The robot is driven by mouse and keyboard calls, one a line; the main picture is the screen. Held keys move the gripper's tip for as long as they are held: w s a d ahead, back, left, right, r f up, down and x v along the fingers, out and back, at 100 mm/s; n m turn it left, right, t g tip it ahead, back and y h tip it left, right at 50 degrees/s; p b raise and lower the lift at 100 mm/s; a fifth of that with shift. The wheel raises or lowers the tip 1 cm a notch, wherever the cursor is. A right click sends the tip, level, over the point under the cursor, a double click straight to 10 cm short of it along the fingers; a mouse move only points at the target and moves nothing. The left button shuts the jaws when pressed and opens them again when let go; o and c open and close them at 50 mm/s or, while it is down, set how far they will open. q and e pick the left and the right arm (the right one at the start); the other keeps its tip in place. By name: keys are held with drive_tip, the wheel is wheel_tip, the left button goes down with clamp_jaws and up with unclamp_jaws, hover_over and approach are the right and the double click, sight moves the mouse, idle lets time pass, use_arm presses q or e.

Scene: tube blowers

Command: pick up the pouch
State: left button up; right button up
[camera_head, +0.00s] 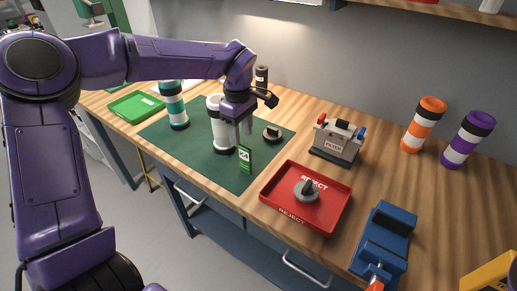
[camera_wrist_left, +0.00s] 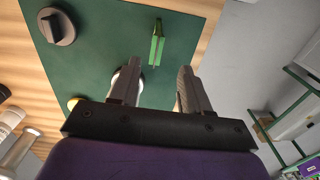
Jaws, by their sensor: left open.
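No thing in view is plainly a pouch. A small upright green piece with a white label (camera_head: 245,158) stands on the green mat (camera_head: 190,150); in the left wrist view it is a thin green shape (camera_wrist_left: 156,45) ahead of the gap between the fingers. My left gripper (camera_head: 242,142) points down over the mat, just above and behind this piece. It is open and empty, as the left wrist view (camera_wrist_left: 159,66) shows. A white and black tube (camera_head: 218,132) stands close beside the gripper, partly hidden by the left finger in the wrist view. My right gripper is not in view.
A grey knob (camera_head: 272,135) sits on the mat, and a teal banded tube (camera_head: 172,92) stands at its left near a green tray (camera_head: 135,107). The red reject tray (camera_head: 270,196) holds another knob. The filter box (camera_head: 337,142), orange tube (camera_head: 424,125) and blue vice (camera_head: 384,240) stand to the right.

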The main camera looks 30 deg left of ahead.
sight(245, 157)
use_arm(q)
drive_tip(key=shift+w+a+f, duration=0.15)
drive_tip(key=shift+w+f, duration=0.15)
drive_tip(key=shift+f, duration=0.45)
drive_tip(key=f, duration=0.3)
drive_tip(key=f+p, duration=0.1)
drive_tip(key=f, duration=0.2)
drive_tip(key=d+f+p, duration=0.1)
drive_tip(key=f, duration=0.2)
drive_tip(key=shift+r, duration=0.1)
clamp_jaws()
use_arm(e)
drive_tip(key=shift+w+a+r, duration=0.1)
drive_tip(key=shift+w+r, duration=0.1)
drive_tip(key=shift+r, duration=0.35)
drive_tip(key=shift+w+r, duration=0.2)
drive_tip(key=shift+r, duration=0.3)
